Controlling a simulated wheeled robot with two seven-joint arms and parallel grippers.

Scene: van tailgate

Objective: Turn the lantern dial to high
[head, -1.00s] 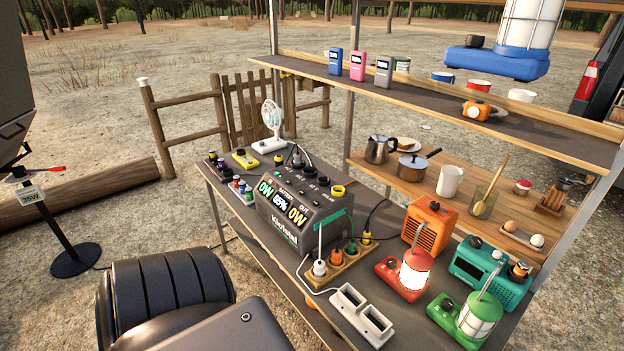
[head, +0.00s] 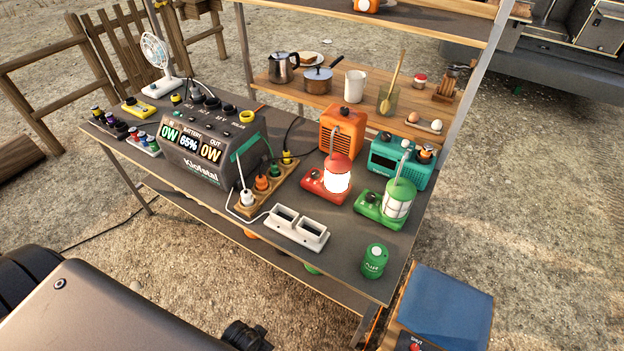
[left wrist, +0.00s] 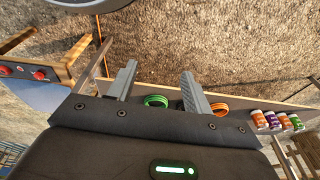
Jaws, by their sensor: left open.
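Two lanterns stand on the dark table top (head: 345,262) in the head view. The red lantern (head: 330,182) glows white; its dial is a small dark knob on the base. The green lantern (head: 392,205) to its right looks unlit, also with a knob on its base. I cannot read either dial's setting. My left gripper (left wrist: 160,88) is open and empty in the left wrist view, with its two grey fingers apart. It is away from both lanterns, and neither lantern shows in that view. My right gripper is not in view.
A power station (head: 200,150), a white double socket (head: 297,229) and a green canister (head: 375,261) stand around the lanterns. An orange heater (head: 342,128) and teal radio (head: 400,160) are behind them. A shelf with cookware runs along the back.

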